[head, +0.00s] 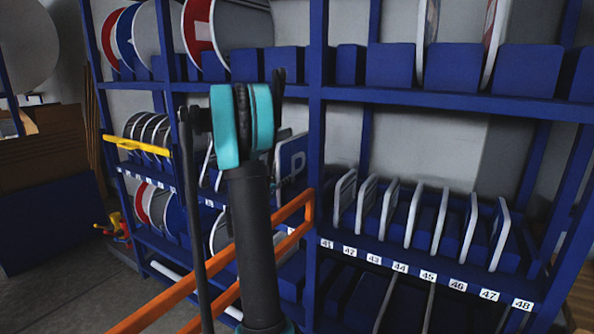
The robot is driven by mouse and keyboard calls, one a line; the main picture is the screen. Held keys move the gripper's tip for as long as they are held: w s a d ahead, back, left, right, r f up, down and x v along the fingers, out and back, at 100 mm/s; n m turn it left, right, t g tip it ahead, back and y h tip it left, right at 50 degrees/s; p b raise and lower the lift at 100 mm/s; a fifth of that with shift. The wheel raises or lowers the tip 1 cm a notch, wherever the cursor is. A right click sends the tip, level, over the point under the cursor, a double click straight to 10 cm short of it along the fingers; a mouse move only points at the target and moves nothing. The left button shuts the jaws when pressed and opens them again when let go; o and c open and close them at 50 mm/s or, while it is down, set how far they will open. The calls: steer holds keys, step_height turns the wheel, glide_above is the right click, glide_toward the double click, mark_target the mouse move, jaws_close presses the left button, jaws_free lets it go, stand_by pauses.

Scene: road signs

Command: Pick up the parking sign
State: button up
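A blue sign with a white border and part of a white letter P (291,158), which looks like the parking sign, stands upright in a shelf rack just right of my arm. Its left side is hidden behind my arm. My dark arm with its teal joint rises in the middle of the head view, in front of the rack. I cannot make out my gripper's fingers; the arm covers that area. I cannot tell whether anything touches the sign.
The blue shelf rack (316,120) holds several upright signs (415,212) in slots with number labels. An orange bar (215,264) crosses before the lower left shelves. A yellow bar (140,148) lies at the left shelf. Bare floor (62,290) shows at lower left.

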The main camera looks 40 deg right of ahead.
mark_target(297, 168)
steer(key=x, duration=0.4)
steer(key=shift+d+r, duration=0.15)
steer(key=shift+d, duration=0.05)
jaws_close()
